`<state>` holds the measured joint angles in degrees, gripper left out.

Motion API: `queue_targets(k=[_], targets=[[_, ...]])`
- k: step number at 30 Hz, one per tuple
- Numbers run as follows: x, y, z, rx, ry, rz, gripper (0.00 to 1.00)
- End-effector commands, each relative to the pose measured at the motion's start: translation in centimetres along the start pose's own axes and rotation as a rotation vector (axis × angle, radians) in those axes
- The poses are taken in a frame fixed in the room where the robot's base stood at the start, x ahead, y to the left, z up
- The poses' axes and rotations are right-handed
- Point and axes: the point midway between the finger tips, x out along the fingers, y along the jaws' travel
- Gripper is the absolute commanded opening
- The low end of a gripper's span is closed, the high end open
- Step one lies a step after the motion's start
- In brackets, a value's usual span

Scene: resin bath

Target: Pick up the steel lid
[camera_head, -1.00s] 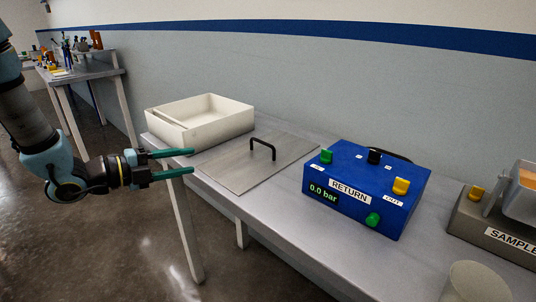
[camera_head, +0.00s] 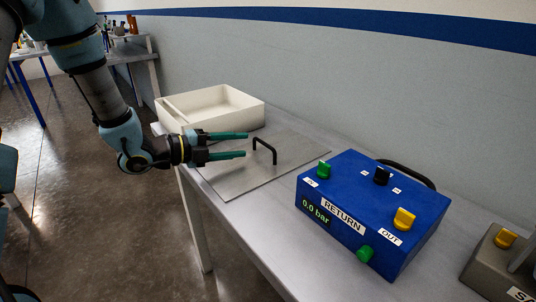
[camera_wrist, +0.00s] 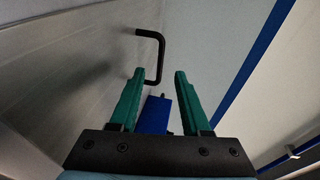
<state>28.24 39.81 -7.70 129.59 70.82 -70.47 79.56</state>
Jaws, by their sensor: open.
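The steel lid (camera_head: 278,165) is a flat grey plate lying on the table, with a black bar handle (camera_head: 265,149) standing up from it. My gripper (camera_head: 246,145) is open and empty, its two green fingers pointing at the handle from the left. The fingertips are a short way from the handle and do not appear to touch it. In the wrist view, the black handle (camera_wrist: 158,58) is beyond and between the open fingers (camera_wrist: 159,73), and the lid (camera_wrist: 75,60) fills the left side. The fingers cover part of the lid in the head view.
A white open box (camera_head: 240,103) stands behind the lid at the table's far end. A blue RETURN unit (camera_head: 350,200) with coloured knobs sits to the right of the lid. A grey unit (camera_head: 487,268) is at the lower right. The wall runs along the table's back.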

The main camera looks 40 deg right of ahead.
Motion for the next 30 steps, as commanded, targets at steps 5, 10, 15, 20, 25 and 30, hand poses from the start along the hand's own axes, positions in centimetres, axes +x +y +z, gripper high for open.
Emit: queue_targets(k=[5, 10, 15, 20, 25, 30], targets=[[2.2, -0.1, 0.0, -0.001, 0.001, 0.0, 0.47], [3.4, -0.2, -0.1, -0.002, 0.002, 0.0, 0.47], [5.9, -0.5, -0.5, -0.002, 0.004, 0.001, 0.47], [7.6, -0.2, -0.3, 0.0, 0.001, 0.0, 0.47], [7.9, 0.0, -0.3, -0.001, -0.001, 0.0, 0.47], [7.8, 0.0, -0.3, -0.001, 0.0, 0.0, 0.39]])
